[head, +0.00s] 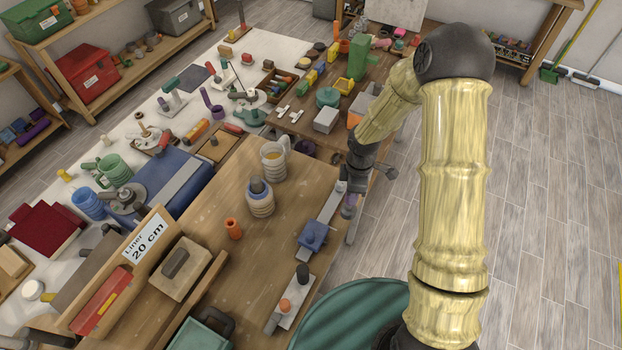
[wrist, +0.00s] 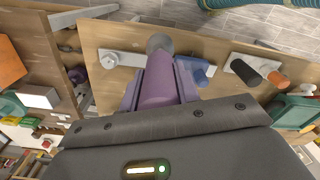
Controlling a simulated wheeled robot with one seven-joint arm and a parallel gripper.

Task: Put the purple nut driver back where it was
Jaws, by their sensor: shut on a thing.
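The purple nut driver (wrist: 158,82) is held between the two fingers of my gripper (wrist: 158,92) in the wrist view. Its grey rounded end (wrist: 160,43) points away from the palm, over a flat grey metal bar (wrist: 128,59). I cannot tell whether that end touches the bar. In the head view my gripper (head: 349,189) is at the right edge of the wooden table, with a small purple part of the driver (head: 348,207) showing below it.
A plate with orange and dark pegs (head: 290,305) stands at the table's near right. The floor (head: 540,200) to the right is clear.

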